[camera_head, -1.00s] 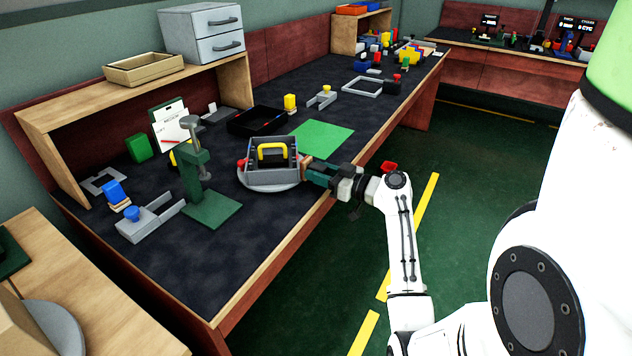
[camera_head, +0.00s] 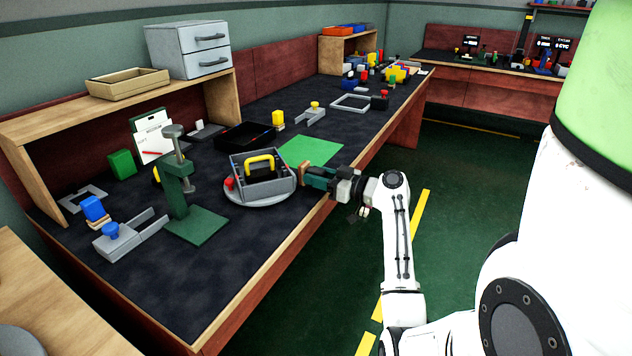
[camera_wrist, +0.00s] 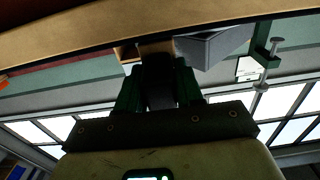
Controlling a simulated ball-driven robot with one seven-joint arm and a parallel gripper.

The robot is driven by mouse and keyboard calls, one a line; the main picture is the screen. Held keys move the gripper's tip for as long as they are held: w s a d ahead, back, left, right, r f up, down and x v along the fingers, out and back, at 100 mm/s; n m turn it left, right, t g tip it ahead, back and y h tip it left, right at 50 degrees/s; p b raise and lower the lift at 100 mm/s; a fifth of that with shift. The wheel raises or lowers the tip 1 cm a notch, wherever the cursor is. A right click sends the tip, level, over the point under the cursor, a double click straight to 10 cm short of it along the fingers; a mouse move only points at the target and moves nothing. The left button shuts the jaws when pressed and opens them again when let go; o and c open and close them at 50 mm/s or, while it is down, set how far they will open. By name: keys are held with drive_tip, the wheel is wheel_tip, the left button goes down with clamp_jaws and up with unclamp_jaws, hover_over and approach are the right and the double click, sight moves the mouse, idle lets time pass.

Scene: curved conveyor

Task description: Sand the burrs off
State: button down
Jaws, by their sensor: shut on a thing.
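A grey open box (camera_head: 263,186) with a yellow handle-shaped piece (camera_head: 261,163) in it sits on a round grey turntable (camera_head: 248,203) near the bench's front edge. A small red piece (camera_head: 229,183) is at its left side. My gripper (camera_head: 314,178) is at the right of the box, shut on a brown block (camera_head: 304,174). The block is close beside the box's right wall; I cannot tell whether they touch. In the wrist view the block's brown end (camera_wrist: 156,46) shows beyond my gripper (camera_wrist: 157,88), with the grey box (camera_wrist: 215,45) beside it. Burrs are too small to make out.
A green clamp stand (camera_head: 185,195) and a grey fixture (camera_head: 125,236) stand left of the turntable. A green mat (camera_head: 311,150) lies behind my gripper, with a black tray (camera_head: 244,136) to its left. The bench's front left is bare.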

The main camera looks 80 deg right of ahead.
drive_tip(key=shift+w+a, duration=0.1)
drive_tip(key=shift+a, duration=0.2)
drive_tip(key=shift+w+a+p, duration=0.25)
drive_tip(key=shift+w+a, duration=0.15)
drive_tip(key=shift+a, duration=0.95)
drive_tip(key=shift+w+a+p, duration=0.25)
drive_tip(key=shift+w+a, duration=0.1)
drive_tip(key=shift+a, duration=1.05)
drive_tip(key=shift+w+a+p, duration=0.25)
drive_tip(key=shift+w+a, duration=0.15)
drive_tip(key=shift+a, duration=0.95)
drive_tip(key=shift+w+a, duration=0.2)
drive_tip(key=shift+a, duration=1.3)
drive_tip(key=shift+s, duration=0.15)
drive_tip(key=shift+v, duration=0.95)
drive_tip(key=shift+b+v, duration=0.5)
drive_tip(key=shift+v, duration=1.5)
drive_tip(key=shift+s, duration=0.15)
